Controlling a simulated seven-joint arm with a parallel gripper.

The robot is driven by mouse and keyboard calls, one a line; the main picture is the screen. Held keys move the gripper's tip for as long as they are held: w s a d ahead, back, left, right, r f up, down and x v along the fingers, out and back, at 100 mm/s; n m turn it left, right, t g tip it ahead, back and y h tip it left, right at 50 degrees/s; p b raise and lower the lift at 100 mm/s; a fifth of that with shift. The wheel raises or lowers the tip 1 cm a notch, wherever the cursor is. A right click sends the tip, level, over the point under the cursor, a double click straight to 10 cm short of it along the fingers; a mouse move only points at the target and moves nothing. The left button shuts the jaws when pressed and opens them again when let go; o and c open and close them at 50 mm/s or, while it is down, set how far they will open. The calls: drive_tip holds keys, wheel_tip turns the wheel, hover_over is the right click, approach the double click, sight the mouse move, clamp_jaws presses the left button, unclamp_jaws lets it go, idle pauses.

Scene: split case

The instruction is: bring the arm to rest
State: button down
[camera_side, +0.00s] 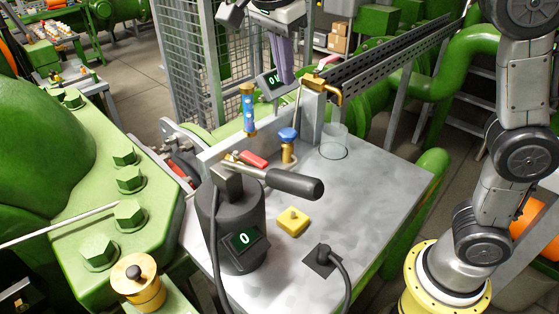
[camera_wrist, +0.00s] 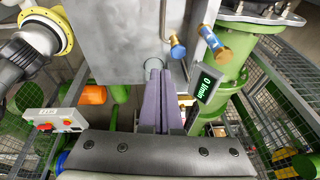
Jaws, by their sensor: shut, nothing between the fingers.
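My gripper (camera_side: 286,78) hangs at the top middle of the side view, with its purple fingers pointing down. The fingers are together with nothing between them. They also show in the wrist view (camera_wrist: 157,68), close together beside the edge of a grey metal surface. In the side view the gripper is behind and above the grey metal table (camera_side: 380,192), clear of the things on it. A small display (camera_wrist: 207,84) reading 0 l/min shows to the right of the fingers in the wrist view. Part of my gripper is cut off by the side view's top edge.
A dark cylinder (camera_side: 228,220) with a black handle stands on the table. A yellow block (camera_side: 293,221), a blue-topped brass valve (camera_side: 288,145), a clear glass (camera_side: 334,142) and a brass tap (camera_side: 328,84) are near. A perforated rail (camera_side: 395,55) runs to the back right. Mesh fencing (camera_side: 188,65) stands left of my gripper.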

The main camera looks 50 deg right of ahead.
drive_tip(key=s+d+f+n+t+y, duration=0.1)
drive_tip(key=s+d+n, duration=0.1)
drive_tip(key=s+d, duration=0.4)
drive_tip(key=s+d+f+n+t+y, duration=0.1)
drive_tip(key=s+d+n, duration=0.25)
drive_tip(key=s, duration=0.45)
drive_tip(key=s+f+n+t, duration=0.1)
drive_tip(key=s+f+n, duration=0.2)
drive_tip(key=f+n, duration=0.2)
drive_tip(key=s+f+n+t+y, duration=0.1)
drive_tip(key=s+f+n, duration=0.2)
drive_tip(key=f+n, duration=0.3)
drive_tip(key=shift+s+n+t, duration=0.25)
drive_tip(key=shift+n+t, duration=0.05)
drive_tip(key=shift+n, duration=0.85)
